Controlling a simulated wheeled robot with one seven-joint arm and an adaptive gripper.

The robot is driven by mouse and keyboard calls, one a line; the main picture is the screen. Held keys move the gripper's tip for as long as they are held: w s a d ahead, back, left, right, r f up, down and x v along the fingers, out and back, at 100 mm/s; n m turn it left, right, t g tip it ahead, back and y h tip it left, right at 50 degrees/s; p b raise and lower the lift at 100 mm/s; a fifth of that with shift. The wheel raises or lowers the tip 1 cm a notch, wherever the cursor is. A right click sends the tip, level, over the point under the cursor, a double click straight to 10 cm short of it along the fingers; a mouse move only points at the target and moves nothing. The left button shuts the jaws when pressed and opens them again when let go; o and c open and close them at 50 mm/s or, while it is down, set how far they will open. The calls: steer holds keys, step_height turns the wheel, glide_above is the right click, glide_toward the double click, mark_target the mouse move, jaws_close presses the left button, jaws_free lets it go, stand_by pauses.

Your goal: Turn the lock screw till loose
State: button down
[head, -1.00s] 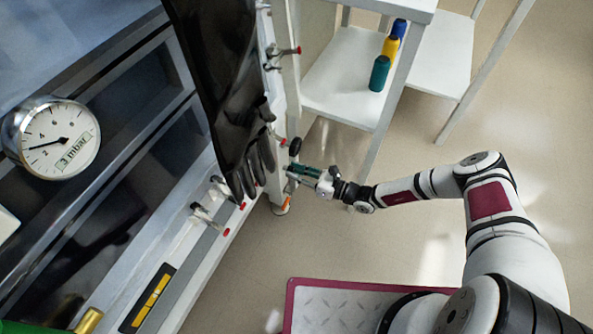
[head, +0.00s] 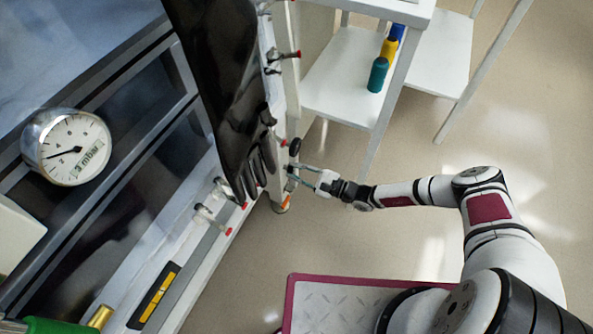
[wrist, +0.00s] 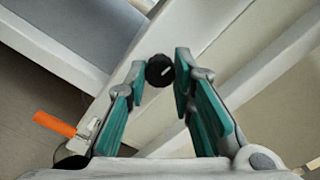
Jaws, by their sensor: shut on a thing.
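The lock screw appears as a round black knob (wrist: 159,71) with a pale mark on its face, on a white frame in the wrist view. My gripper (wrist: 160,75) is shut on it, with one teal-padded finger at each side of the knob. The screw between the fingertips is too small to make out there. A dark round knob (head: 295,146) shows just above the gripper; I cannot tell whether it is the same one.
An orange-tipped lever (wrist: 55,123) is at the left in the wrist view. The black glove (head: 235,100) hangs close to my gripper. Red-tipped clamps (head: 212,213) line the frame. A white shelf (head: 340,85) with several bottles stands behind; open floor lies right.

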steer(key=shift+n, duration=0.6)
steer(key=c, duration=1.4)
jaws_free()
steer(key=shift+o, duration=0.2)
steer(key=v, duration=1.2)
